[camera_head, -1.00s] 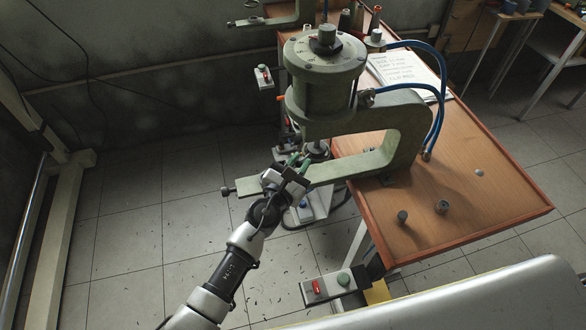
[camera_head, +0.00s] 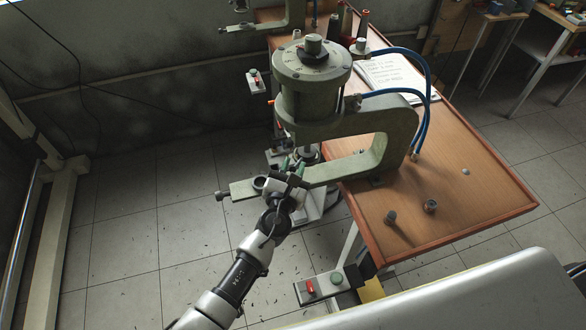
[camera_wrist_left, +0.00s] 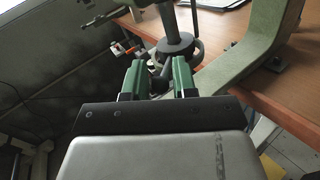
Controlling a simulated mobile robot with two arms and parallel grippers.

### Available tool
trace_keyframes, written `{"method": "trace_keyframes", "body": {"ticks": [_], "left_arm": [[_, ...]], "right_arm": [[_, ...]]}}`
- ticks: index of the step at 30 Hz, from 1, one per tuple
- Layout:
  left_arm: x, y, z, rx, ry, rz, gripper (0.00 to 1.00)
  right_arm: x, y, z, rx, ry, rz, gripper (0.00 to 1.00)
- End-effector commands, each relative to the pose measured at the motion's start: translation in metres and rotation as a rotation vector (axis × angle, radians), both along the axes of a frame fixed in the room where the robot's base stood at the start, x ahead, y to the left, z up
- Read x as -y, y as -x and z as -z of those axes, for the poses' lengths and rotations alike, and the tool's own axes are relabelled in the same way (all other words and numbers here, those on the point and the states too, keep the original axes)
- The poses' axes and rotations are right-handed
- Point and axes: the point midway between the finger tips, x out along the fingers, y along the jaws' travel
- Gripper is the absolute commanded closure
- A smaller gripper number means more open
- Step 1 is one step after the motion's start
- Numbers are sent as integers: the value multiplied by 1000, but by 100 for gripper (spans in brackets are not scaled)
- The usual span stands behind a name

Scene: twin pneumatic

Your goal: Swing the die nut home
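The green press (camera_head: 390,135) stands on the bench edge, its cylinder (camera_head: 313,85) on top. In the left wrist view, a dark round nut (camera_wrist_left: 176,46) sits on the vertical rod; I take it for the die nut. A short dark handle (camera_wrist_left: 159,84) reaches from it towards me. My left gripper (camera_head: 299,168) is at this handle below the cylinder. The fingers' exact contact is hard to see. My right gripper is out of view.
A flat bar with a knob (camera_head: 222,196) juts left beside my gripper. Two small dark cylinders (camera_head: 390,217) (camera_head: 430,206) stand on the wooden bench (camera_head: 465,200). Blue hoses (camera_head: 428,100) loop at right.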

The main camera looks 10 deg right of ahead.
Motion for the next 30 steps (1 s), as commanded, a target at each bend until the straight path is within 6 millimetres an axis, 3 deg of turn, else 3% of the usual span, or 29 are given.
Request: {"method": "trace_keyframes", "body": {"ticks": [1,3,14,30], "left_arm": [[0,0,0,0,0,1,65],[0,1,1,-2,-1,2,55],[-3,8,4,-7,-4,5,55],[-49,87,4,-5,-2,3,55]], "right_arm": [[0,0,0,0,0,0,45],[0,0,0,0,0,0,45],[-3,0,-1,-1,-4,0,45],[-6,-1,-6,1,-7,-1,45]]}}
